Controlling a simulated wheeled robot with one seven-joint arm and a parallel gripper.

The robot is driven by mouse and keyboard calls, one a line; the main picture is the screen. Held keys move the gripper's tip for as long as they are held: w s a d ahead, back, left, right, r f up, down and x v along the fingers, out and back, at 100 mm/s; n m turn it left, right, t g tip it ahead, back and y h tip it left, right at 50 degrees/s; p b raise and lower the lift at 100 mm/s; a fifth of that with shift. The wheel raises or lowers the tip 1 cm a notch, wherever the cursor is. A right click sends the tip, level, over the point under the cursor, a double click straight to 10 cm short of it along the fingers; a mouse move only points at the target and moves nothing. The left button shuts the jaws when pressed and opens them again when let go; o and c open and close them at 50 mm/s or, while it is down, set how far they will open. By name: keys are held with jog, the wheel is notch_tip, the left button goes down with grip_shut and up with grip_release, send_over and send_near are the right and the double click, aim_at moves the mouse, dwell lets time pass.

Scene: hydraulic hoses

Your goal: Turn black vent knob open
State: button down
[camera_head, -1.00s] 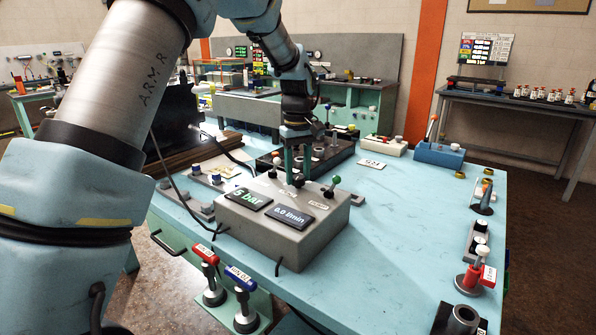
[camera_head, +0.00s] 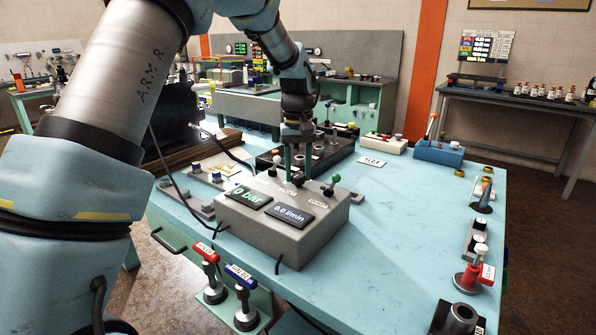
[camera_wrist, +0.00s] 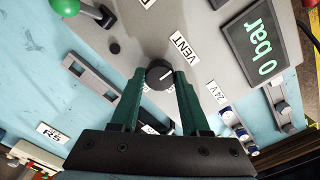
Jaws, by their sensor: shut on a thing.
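The black vent knob (camera_wrist: 159,76) sits on the grey control box (camera_head: 246,227), beside a label reading VENT (camera_wrist: 184,47). A white mark shows on the knob's top. My gripper (camera_wrist: 160,80) reaches down over the box, with its two green fingers shut on the knob from both sides. In the head view, my gripper (camera_head: 298,165) stands at the back of the box top, and the fingers partly hide the knob. The box's left display (camera_head: 248,197) reads 0 bar, also in the wrist view (camera_wrist: 254,40). The right display (camera_head: 289,214) reads 0.0 l/min.
A green-knobbed lever (camera_head: 333,183) stands on the box, right of my gripper. Behind is a dark block with round ports (camera_head: 330,150). Red (camera_head: 207,254) and blue (camera_head: 241,277) handled valves stand at the front edge.

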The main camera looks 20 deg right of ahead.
aim_at(298, 175)
jog(key=shift+c, duration=1.9)
grip_release()
jog(key=shift+r, duration=0.1)
notch_tip(298, 175, up, 11)
jog(key=b, duration=0.2)
jog(key=shift+f, duration=0.2)
